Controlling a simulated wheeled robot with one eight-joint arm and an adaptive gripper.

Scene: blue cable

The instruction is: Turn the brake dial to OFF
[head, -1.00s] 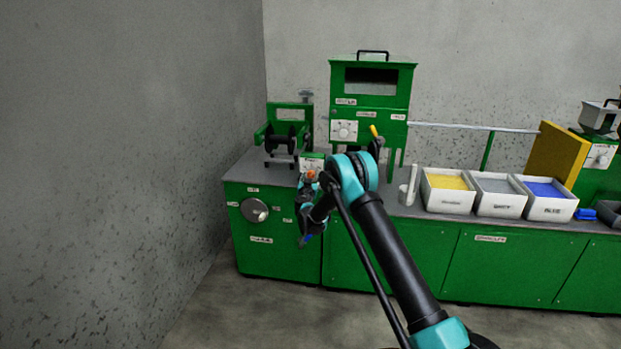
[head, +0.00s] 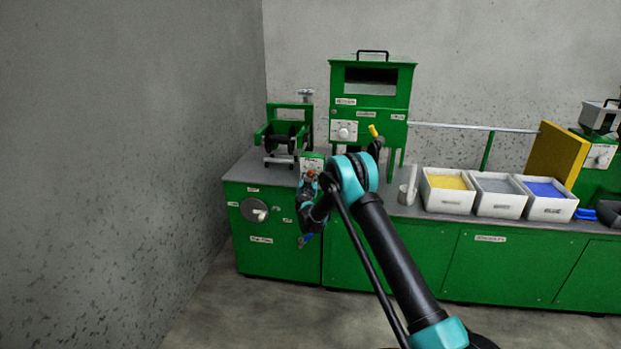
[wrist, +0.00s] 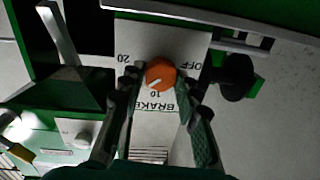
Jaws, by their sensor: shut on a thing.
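The orange brake dial (wrist: 160,74) sits on a light panel (wrist: 150,42) marked 20, 10, OFF and BRAKE. In the wrist view, OFF is at the right, 20 at the left and 10 just below the dial. A pale pointer line on the dial slants to the lower left, near the 10 side and away from OFF. My gripper (wrist: 160,82) has one finger on each side of the dial and is shut on it. In the head view, the small dial (head: 311,173) shows at the panel, partly hidden by my gripper (head: 308,181).
A green spool stand (head: 285,131) is behind the panel. A tall green machine (head: 370,75) stands to its right. Several white bins (head: 447,203) stand farther right on the bench. A grey wall (head: 130,150) is at the left. The floor (head: 250,310) in front is clear.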

